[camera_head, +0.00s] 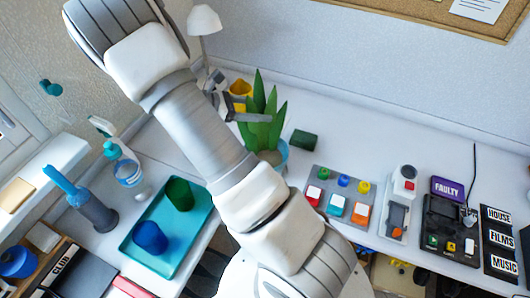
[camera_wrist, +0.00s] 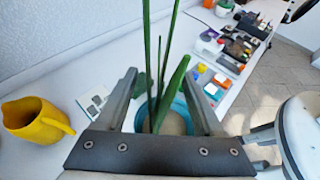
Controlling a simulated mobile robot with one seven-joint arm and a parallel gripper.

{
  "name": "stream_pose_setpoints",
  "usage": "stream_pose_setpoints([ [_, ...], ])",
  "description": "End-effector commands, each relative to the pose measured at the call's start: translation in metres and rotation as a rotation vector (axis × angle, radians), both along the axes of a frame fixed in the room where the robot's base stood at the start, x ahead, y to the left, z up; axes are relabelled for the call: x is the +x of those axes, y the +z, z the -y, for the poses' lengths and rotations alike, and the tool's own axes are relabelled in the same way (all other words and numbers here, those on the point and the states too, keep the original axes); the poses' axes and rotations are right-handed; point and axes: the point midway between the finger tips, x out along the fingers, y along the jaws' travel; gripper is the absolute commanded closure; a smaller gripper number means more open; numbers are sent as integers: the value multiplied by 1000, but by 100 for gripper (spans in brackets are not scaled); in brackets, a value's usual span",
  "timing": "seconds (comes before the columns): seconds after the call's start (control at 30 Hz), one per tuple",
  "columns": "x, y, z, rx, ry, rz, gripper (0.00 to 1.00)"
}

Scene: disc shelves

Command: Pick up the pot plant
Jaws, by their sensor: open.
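The pot plant has long upright green leaves (camera_head: 262,106) and a blue pot (camera_head: 283,158). It stands on the white counter, and my arm hides part of the pot in the head view. In the wrist view the plant's blue pot (camera_wrist: 179,104) and pale soil show beyond and between my fingers. My gripper (camera_wrist: 159,72) is open, with one finger on each side of the leaves. In the head view my gripper (camera_head: 256,107) is at leaf height, above the pot rim. I cannot tell whether a finger touches the leaves.
A yellow watering can (camera_wrist: 36,119) stands left of the plant in the wrist view. In the head view a dark green block (camera_head: 303,140) and a grey button panel (camera_head: 338,200) lie right of it. A teal tray (camera_head: 165,237) with cups and a spray bottle (camera_head: 123,168) stand left.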

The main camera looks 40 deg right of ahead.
Motion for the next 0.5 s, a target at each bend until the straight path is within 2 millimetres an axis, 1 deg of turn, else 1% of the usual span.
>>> stream_pose_setpoints([
  [0.03,-3,-3,6,0,0,-2,30],
  [0.13,-5,-6,12,0,0,-1,30],
  [0.37,-5,-7,14,0,1,0,30],
  [0.43,-5,-7,14,0,1,0,39],
  [0.5,-5,-7,14,0,1,0,52],
])
